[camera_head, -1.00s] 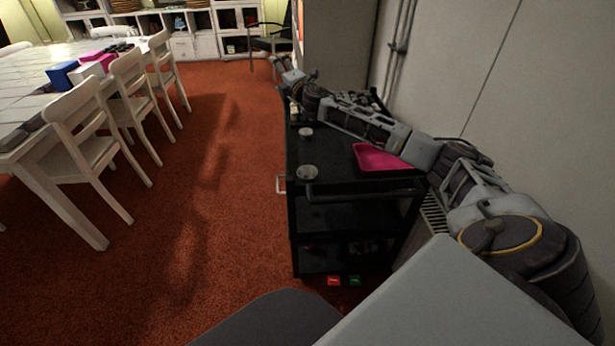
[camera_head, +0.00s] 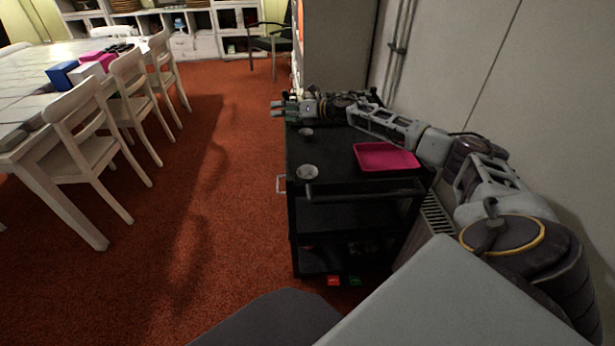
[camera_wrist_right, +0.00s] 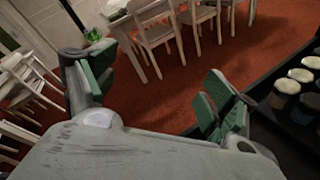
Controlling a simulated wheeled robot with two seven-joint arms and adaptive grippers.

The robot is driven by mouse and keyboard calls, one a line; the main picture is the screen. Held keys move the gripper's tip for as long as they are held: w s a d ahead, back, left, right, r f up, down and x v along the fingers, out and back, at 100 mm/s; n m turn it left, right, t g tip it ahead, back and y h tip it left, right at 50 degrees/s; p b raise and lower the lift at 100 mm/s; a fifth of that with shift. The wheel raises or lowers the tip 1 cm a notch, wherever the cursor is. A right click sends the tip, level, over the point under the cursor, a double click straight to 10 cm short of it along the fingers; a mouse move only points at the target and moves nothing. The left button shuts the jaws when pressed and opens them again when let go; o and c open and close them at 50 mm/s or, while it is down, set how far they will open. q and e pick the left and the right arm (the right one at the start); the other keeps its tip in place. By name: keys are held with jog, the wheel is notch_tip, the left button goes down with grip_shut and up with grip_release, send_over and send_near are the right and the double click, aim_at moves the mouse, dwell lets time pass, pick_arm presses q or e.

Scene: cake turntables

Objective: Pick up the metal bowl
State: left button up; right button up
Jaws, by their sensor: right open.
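A small round grey bowl (camera_head: 307,172) sits near the front left of the black cart's top; it looks like the metal bowl. A second small round dish (camera_head: 306,132) sits farther back on the same top, and I cannot tell its material. My right gripper (camera_head: 275,108) is at the cart's far left edge, beyond both dishes, with its fingers pointing left. In the right wrist view, my right gripper (camera_wrist_right: 150,95) is open and empty, with green pads apart over the red carpet. Neither bowl shows clearly in that view. My left gripper is not in view.
The black cart (camera_head: 335,190) holds a pink tray (camera_head: 385,157) at right, under my right arm. Several jars (camera_wrist_right: 290,90) stand beside the gripper in the wrist view. A wall runs along the right. White chairs (camera_head: 90,150) and a table stand left; carpet between is clear.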

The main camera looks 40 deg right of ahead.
jog(key=s+a+f+n+g+y, duration=0.1)
jog(key=s+f+n+g, duration=0.1)
jog(key=s+n, duration=0.1)
jog(key=s+a+f+n+g+y, duration=0.1)
jog(key=s+n+g, duration=0.2)
jog(key=s+a+f+n+g+y, duration=0.1)
jog(key=s+f+n+g, duration=0.1)
jog(key=s, duration=0.1)
jog(key=shift+s+f+n, duration=0.3)
jog(key=shift+s+n, duration=0.05)
jog(key=shift+n, duration=0.05)
jog(key=s+n+g, duration=0.2)
jog(key=s+n, duration=0.1)
jog(key=s, duration=0.1)
jog(key=s+n+g, duration=0.3)
jog(key=s, duration=0.1)
jog(key=s+n+g+y, duration=0.1)
jog(key=s+n+g, duration=0.2)
jog(key=s, duration=0.1)
jog(key=shift+a+f, duration=0.3)
jog(key=shift+f, duration=0.05)
jog(key=shift+s+d+r+n+g, duration=0.15)
jog(key=shift+s+n+g, duration=0.45)
jog(key=shift+s+n, duration=0.3)
jog(key=shift+s+d+r+n+g, duration=0.1)
jog(key=shift+s+n+g, duration=0.25)
jog(key=shift+n, duration=0.25)
